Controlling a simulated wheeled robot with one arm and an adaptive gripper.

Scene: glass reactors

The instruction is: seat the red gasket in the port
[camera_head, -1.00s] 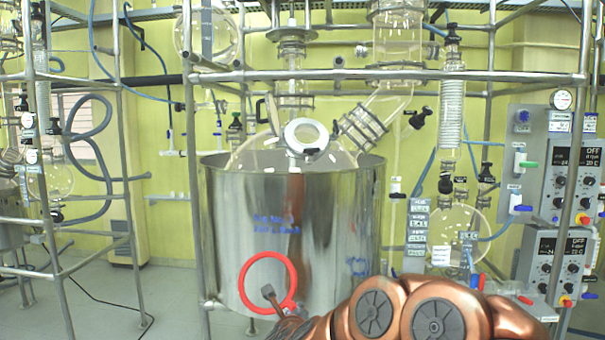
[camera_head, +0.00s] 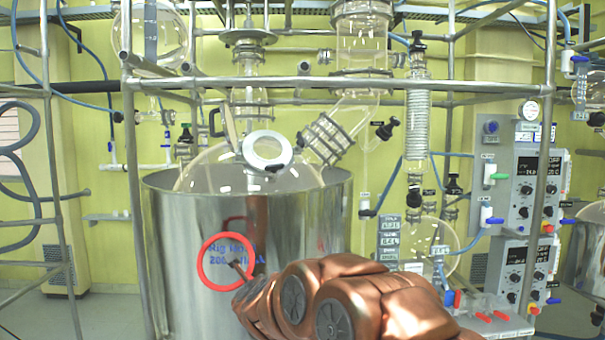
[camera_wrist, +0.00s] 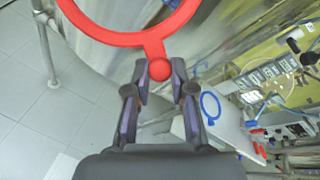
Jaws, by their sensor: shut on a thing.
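The red gasket (camera_head: 202,267) is a ring with a small round tab. In the head view it stands upright before the steel vessel (camera_head: 310,225). My gripper (camera_head: 240,270) is at the ring's lower right, partly hidden by my arm. In the wrist view the gasket (camera_wrist: 120,37) lies just beyond the fingers. My gripper (camera_wrist: 160,72) is shut on its round tab. The port (camera_head: 267,150), a white-rimmed round opening on the glass dome, is above and slightly right of the gasket, well apart from it.
Steel frame bars (camera_head: 330,84) cross above the vessel, and an upright (camera_head: 138,230) stands at its left. A coiled glass condenser (camera_head: 417,120) and control boxes (camera_head: 520,190) are at the right. A blue ring (camera_wrist: 211,107) shows on a pale surface in the wrist view.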

